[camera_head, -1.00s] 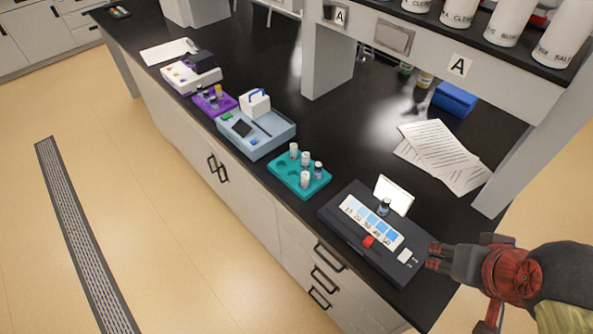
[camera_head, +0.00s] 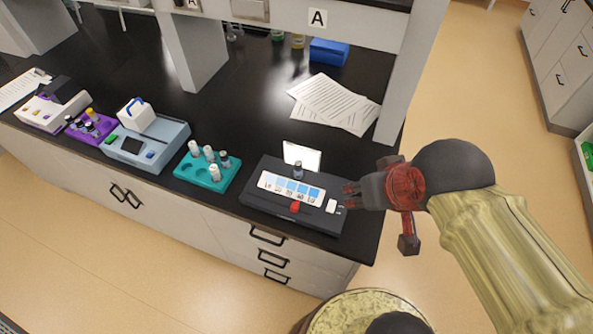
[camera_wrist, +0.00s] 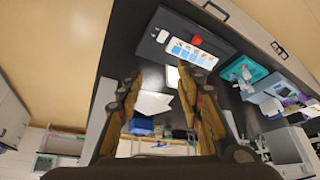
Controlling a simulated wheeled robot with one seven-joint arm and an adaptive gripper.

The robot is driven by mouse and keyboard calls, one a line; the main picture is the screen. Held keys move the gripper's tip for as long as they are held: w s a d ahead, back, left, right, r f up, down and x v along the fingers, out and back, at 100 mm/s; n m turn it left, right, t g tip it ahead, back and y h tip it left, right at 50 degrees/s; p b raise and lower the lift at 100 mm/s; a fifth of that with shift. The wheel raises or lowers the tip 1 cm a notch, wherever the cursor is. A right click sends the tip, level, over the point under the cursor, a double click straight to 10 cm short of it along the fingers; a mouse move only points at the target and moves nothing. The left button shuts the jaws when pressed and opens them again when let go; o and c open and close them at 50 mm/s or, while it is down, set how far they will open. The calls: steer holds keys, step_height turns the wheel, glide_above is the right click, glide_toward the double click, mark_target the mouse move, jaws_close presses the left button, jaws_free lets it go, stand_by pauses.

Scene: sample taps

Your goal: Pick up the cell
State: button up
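A small dark-capped vial (camera_head: 298,169), which looks like the cell, stands on the black device (camera_head: 262,208), just behind its strip of blue shade squares and in front of an upright white panel (camera_head: 302,154). The device also shows in the wrist view (camera_wrist: 152,47), but I cannot make out the vial there. My gripper (camera_head: 349,194) is at the right end of the device, to the right of the vial and apart from it. In the wrist view my gripper (camera_wrist: 157,88) has its fingers spread with nothing held between them.
A teal rack (camera_head: 187,172) with several vials stands left of the device. Further left are a blue-grey instrument (camera_head: 172,135), a purple rack (camera_head: 78,134) and a white instrument (camera_head: 38,116). Papers (camera_head: 335,104) and a blue box (camera_head: 328,52) lie behind. A shelf post (camera_head: 408,75) rises at right.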

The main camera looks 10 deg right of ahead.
steer(key=shift+c, duration=0.6)
steer(key=shift+a+r+p, duration=0.1)
steer(key=shift+r+p, duration=0.15)
steer(key=shift+p, duration=0.15)
steer(key=n+g+p, duration=0.6)
steer(key=n+p, duration=0.5)
steer(key=n, duration=1.7)
glide_above(298, 163)
step_height(298, 163, down, 12)
step_height(298, 163, down, 12)
steer(key=shift+r, duration=0.1)
steer(key=c, duration=0.8)
